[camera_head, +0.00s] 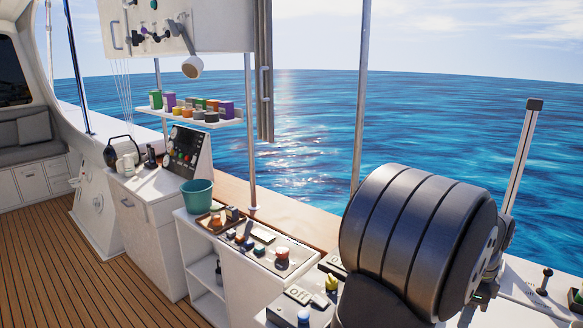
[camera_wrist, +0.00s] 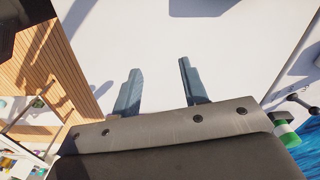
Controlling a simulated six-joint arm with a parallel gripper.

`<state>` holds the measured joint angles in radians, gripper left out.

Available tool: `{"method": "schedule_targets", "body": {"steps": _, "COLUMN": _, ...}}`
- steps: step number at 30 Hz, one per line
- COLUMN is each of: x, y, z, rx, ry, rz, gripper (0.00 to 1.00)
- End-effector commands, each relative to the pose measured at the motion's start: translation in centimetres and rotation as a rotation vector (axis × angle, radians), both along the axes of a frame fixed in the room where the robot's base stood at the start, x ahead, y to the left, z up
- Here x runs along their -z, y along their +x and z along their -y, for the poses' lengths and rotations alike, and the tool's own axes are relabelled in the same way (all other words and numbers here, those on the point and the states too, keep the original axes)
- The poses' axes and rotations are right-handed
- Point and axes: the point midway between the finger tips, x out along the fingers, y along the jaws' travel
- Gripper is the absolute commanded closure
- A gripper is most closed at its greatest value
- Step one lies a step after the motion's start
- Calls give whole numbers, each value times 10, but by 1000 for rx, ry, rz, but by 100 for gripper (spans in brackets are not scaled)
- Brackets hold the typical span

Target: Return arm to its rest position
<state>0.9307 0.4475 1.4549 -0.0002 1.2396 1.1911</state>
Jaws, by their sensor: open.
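My gripper (camera_wrist: 159,68) shows in the wrist view with its two blue-grey fingers spread apart. Nothing is between them. A plain white surface (camera_wrist: 225,45) lies beyond the fingertips; how far away it is, I cannot tell. In the head view a thick dark banded link of my arm (camera_head: 415,240) fills the lower right, and it hides part of the counter. The gripper itself cannot be made out in the head view.
A shelf (camera_head: 205,122) with colored boxes hangs above. Metal poles (camera_head: 361,95) stand behind. The wooden deck (camera_head: 60,260) at left is clear.

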Motion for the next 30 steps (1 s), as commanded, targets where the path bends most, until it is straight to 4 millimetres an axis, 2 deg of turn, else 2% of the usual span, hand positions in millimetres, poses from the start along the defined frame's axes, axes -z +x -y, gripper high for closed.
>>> {"method": "schedule_targets", "body": {"steps": 14, "x": -1, "y": -51, "z": -60, "rx": -244, "ry": -1, "rz": 0, "gripper": 60}}
{"method": "schedule_targets", "body": {"steps": 30, "x": 13, "y": -108, "z": -132, "rx": -523, "ry": -1, "rz": 0, "gripper": 60}}
